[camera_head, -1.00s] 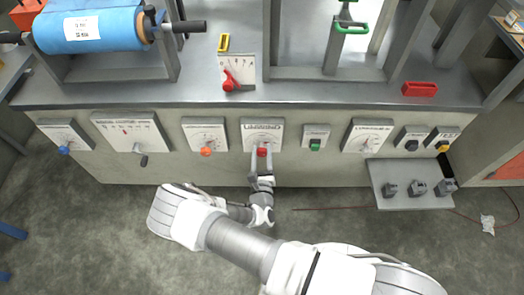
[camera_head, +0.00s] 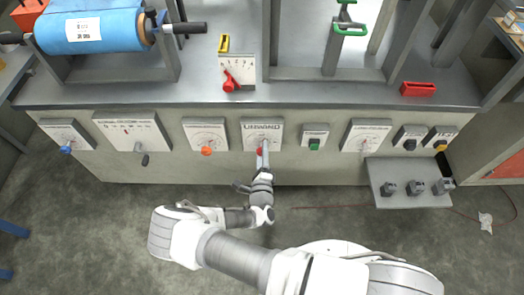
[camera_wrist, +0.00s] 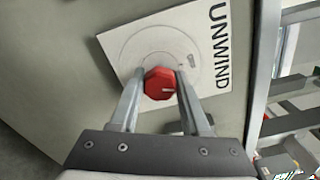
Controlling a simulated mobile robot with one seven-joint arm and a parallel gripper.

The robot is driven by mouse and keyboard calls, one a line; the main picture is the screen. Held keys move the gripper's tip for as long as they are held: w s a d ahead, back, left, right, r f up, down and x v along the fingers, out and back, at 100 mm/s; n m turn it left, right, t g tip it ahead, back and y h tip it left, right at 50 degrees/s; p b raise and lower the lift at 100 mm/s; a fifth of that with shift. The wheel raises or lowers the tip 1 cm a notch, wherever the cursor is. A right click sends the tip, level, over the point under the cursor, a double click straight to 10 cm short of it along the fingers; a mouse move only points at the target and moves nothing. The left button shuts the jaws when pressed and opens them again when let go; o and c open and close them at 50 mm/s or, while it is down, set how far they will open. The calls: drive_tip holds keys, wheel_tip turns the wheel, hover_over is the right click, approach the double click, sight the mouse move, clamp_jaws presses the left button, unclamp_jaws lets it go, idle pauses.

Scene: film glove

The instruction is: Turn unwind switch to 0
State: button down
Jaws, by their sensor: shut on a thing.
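The unwind switch is a red faceted knob (camera_wrist: 160,83) on a white dial plate (camera_wrist: 212,85) lettered UNWIND, seen in the wrist view. My gripper (camera_wrist: 161,86) has one finger on each side of the knob and is shut on it. A light pointer mark shows on the knob's face toward the lower right. In the head view the unwind plate (camera_head: 262,132) is on the bench front, and my gripper (camera_head: 262,155) reaches it from below, largely covering the red knob. The dial's numbers are too small to read.
An orange knob (camera_head: 207,151) on its plate is to the left, and a green switch (camera_head: 314,144) is to the right. A grey shelf (camera_head: 410,202) with several dark blocks juts out at the right. The floor in front is mostly clear.

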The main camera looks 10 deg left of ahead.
drive_tip(key=shift+d+n, duration=0.1)
drive_tip(key=shift+n, duration=2.1)
drive_tip(key=shift+c, duration=1.9)
unclamp_jaws()
